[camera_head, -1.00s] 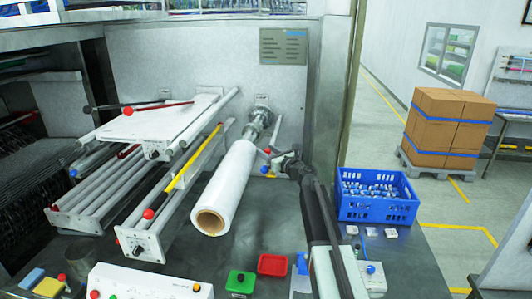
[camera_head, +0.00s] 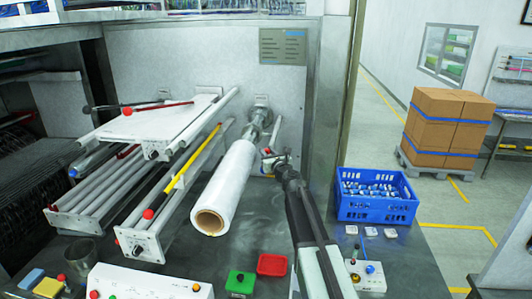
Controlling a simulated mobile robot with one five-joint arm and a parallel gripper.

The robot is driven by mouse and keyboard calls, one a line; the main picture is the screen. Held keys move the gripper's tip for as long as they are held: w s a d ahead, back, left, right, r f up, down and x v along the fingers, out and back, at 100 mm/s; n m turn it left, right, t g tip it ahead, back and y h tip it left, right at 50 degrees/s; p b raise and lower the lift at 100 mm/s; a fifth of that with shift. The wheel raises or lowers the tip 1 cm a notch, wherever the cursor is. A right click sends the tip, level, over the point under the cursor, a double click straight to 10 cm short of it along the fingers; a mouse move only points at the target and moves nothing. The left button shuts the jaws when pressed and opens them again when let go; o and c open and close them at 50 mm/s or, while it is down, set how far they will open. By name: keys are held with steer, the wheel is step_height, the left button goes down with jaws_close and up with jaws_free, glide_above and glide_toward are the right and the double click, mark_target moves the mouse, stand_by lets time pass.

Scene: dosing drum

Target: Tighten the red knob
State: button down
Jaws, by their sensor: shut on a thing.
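My gripper (camera_head: 271,161) is beside the shaft behind the white film roll (camera_head: 224,188), in front of the grey back wall. A small bit of the red knob (camera_head: 267,150) shows at its jaws. My gripper is shut on this knob and hides most of it. How far the knob is turned cannot be seen. My arm reaches up to it from the bottom of the picture.
A blue crate (camera_head: 376,211) of small parts stands right of my arm. A red tray (camera_head: 272,264) and a green box (camera_head: 240,281) lie on the dark table. A roller frame with another red knob (camera_head: 148,214) stands left of the roll.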

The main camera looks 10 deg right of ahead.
steer(key=c, duration=1.2)
jaws_free()
steer(key=shift+o, duration=0.2)
steer(key=shift+s, duration=0.1)
steer(key=v, duration=0.7)
steer(key=shift+s, duration=0.4)
steer(key=shift+w, duration=0.1)
